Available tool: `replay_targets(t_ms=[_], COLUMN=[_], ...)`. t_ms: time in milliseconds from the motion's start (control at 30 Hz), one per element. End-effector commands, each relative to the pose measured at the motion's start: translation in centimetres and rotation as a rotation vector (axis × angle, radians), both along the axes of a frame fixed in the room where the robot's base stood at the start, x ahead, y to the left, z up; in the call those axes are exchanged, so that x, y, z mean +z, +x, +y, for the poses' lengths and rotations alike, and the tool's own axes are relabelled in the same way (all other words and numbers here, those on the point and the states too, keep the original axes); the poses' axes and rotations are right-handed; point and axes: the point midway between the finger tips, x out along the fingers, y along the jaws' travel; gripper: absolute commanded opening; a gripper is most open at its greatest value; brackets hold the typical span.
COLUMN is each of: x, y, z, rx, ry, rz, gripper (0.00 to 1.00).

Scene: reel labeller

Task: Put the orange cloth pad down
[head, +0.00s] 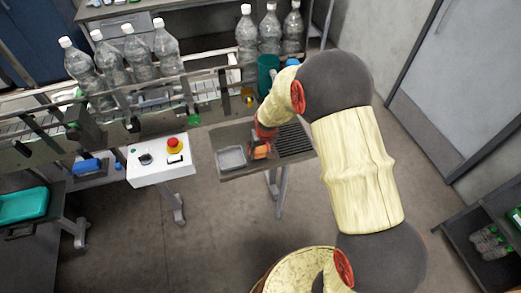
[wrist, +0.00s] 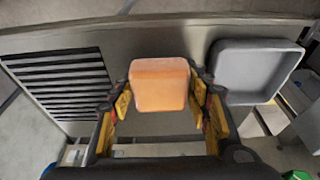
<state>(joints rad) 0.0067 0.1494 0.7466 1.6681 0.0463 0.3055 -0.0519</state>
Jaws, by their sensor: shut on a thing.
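The orange cloth pad (wrist: 159,84) is a small block with rounded edges, held between the yellow-padded fingers of my gripper (wrist: 160,100) in the wrist view. In the head view my gripper (head: 262,145) is over a small grey side table, and the orange pad (head: 260,152) shows in part at its tip. The pad is between a shallow grey tray and a dark slatted grate. I cannot tell whether the pad touches the table top.
The grey tray (head: 232,158) looks empty; it also shows in the wrist view (wrist: 254,70). The slatted grate (head: 293,140) is on the table's other side. A white control box (head: 160,162) with a red button stands left. Clear bottles (head: 165,48) stand along the conveyor behind.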

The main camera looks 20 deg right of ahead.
Motion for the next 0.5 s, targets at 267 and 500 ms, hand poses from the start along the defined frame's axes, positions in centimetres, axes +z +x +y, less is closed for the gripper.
replay_targets(t_ms=[267,500], x=[-0.41,-0.39], y=[0.01,0.01], z=[0.00,0.00], rx=[0.000,0.000], ry=[0.000,0.000], rz=[0.000,0.000], gripper=[0.49,0.63])
